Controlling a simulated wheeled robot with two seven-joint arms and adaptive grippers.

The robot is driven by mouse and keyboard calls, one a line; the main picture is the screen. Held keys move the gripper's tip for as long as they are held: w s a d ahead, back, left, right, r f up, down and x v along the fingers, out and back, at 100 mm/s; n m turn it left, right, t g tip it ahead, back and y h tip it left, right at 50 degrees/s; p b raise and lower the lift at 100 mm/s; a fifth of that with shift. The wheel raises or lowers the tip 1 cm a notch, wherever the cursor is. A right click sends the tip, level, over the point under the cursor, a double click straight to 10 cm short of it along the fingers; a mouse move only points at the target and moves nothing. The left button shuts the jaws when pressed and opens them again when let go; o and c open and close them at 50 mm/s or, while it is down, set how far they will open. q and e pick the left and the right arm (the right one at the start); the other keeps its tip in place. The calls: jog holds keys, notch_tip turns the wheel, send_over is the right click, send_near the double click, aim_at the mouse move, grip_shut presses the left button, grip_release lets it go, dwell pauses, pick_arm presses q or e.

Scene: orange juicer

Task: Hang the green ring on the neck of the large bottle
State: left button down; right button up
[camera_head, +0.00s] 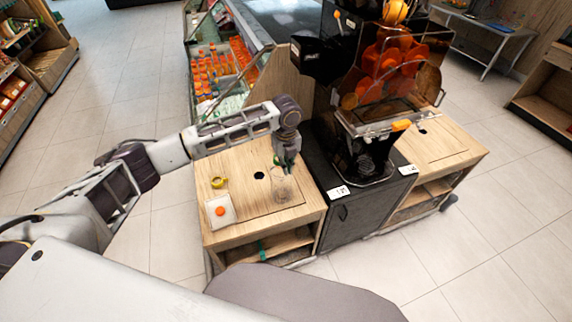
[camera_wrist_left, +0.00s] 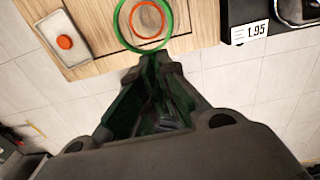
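My left gripper (camera_head: 287,160) is above the wooden counter, right over a clear bottle (camera_head: 282,187) standing on it. In the left wrist view the fingertips (camera_wrist_left: 153,62) meet the near edge of the green ring (camera_wrist_left: 169,30) and appear closed on it. An orange circle (camera_wrist_left: 147,34) shows through the ring, probably the bottle's mouth. The ring surrounds it in the picture; I cannot tell whether it is above the neck or around it. In the head view the ring is too small to make out clearly. My right gripper is in neither view.
A dark hole (camera_head: 259,175) is beside the bottle. The black juicer (camera_head: 365,90) stands close on the right.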

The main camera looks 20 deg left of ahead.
pick_arm(q)
jog(key=shift+f, duration=0.55)
dwell(0.4)
jog(key=shift+f+p, duration=0.4)
jog(key=shift+p, duration=0.05)
dwell(1.2)
jog(key=c, duration=1.6)
grip_release()
jog(key=shift+o, duration=0.6)
jog(key=o, duration=0.3)
jog(key=shift+r, duration=0.1)
